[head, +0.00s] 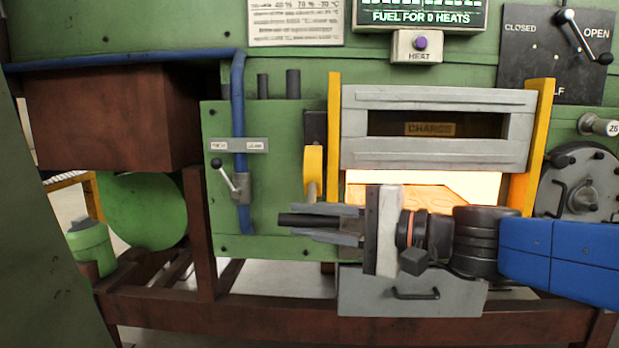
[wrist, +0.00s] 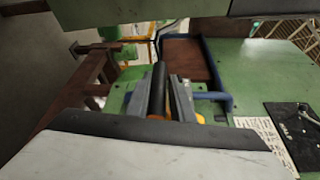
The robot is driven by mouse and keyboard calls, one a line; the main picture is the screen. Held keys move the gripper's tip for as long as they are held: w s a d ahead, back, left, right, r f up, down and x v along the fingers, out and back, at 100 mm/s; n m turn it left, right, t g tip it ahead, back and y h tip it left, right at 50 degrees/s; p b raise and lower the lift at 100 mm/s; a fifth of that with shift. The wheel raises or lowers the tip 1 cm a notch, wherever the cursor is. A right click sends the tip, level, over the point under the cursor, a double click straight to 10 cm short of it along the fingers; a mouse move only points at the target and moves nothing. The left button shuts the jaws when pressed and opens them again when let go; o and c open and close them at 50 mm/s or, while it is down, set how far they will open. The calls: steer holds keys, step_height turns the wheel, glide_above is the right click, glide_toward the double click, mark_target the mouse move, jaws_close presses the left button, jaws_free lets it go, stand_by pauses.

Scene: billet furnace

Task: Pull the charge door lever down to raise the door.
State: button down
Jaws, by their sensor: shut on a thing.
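The charge door lever (head: 313,168) is a yellow arm left of the furnace mouth; it hangs down from a dark pivot block and ends in a black grip (head: 292,220). My gripper (head: 325,223) comes in from the right, its grey fingers shut above and below the black grip. In the wrist view the black grip (wrist: 158,88) lies between the fingers. The grey charge door (head: 435,155), with a slot marked CHARGE, stands between two yellow posts. A bright glowing opening (head: 480,185) shows beneath it; my gripper hides its lower part.
A small ball-ended lever (head: 228,178) is on the green panel at left, next to a blue pipe (head: 238,110). A grey drawer (head: 400,292) sits below my gripper. A CLOSED/OPEN lever (head: 585,38) is at upper right, above a round grey hatch (head: 582,190).

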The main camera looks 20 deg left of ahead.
steer(key=w+f, duration=0.4)
steer(key=f, duration=0.3)
steer(key=shift+a+f, duration=0.35)
steer(key=shift+f, duration=0.05)
steer(key=shift+w, duration=0.1)
steer(key=c, duration=1.6)
jaws_free()
steer(key=shift+w+f, duration=0.15)
steer(key=s+d, duration=0.1)
steer(key=d, duration=0.4)
steer(key=s+d+r, duration=0.1)
steer(key=d, duration=0.5)
steer(key=s+d, duration=0.1)
steer(key=d, duration=0.5)
steer(key=shift+r, duration=0.3)
